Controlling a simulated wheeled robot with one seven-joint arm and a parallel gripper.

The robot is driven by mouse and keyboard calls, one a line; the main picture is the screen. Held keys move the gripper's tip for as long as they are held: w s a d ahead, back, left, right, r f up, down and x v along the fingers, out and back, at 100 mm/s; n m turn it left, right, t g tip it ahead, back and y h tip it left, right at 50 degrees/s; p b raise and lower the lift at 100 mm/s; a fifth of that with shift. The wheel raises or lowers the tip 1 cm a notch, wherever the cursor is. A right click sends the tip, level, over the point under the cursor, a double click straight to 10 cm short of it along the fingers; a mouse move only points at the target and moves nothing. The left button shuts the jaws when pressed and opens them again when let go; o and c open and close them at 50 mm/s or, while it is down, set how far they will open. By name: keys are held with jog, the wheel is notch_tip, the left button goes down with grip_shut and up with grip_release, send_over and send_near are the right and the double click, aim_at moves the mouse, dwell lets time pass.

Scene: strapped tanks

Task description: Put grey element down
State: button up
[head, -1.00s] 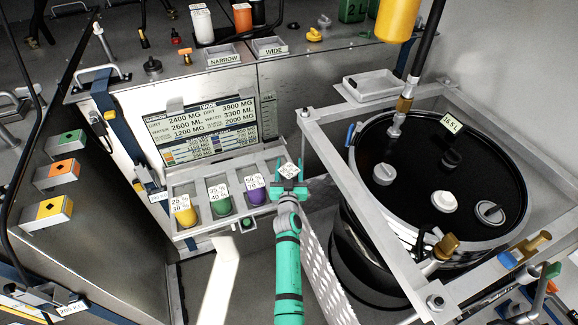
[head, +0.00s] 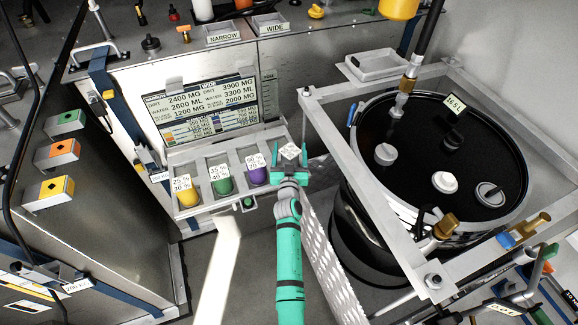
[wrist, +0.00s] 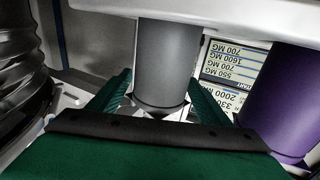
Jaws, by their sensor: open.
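The grey element is a plain grey cylinder (wrist: 167,62) in the middle of the wrist view. My gripper (head: 290,163) is open, with one green finger on each side of the cylinder.
A purple element (head: 257,175) stands just left of the grey one, then a green (head: 222,184) and a yellow one (head: 187,196). A metal frame (head: 330,130) around a black drum (head: 430,120) is close on the right. A display (head: 205,108) is behind the rack.

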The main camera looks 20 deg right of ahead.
jog(key=v, duration=1)
jog(key=shift+d+r, duration=0.1)
jog(key=s+a+f+n+y, duration=0.1)
jog(key=s+a+f, duration=0.1)
jog(key=s+a, duration=0.45)
jog(key=s+a+f+n+y, duration=0.1)
jog(key=s+a+f+y, duration=0.15)
jog(key=s, duration=0.75)
jog(key=s+a+f+n, duration=0.1)
jog(key=s+a, duration=0.5)
jog(key=s, duration=0.2)
jog(key=s+a+r+y, duration=0.1)
jog(key=s+a+r, duration=0.1)
jog(key=s, duration=0.5)
jog(key=s+a+r+g+y, duration=0.1)
jog(key=s+r, duration=0.4)
jog(key=s, duration=0.2)
jog(key=s+a+r+n+y, duration=0.1)
jog(key=s+a+r, duration=0.1)
jog(key=s+r, duration=0.2)
jog(key=s, duration=0.3)
jog(key=shift+s+a, duration=0.3)
jog(key=shift+s, duration=0.05)
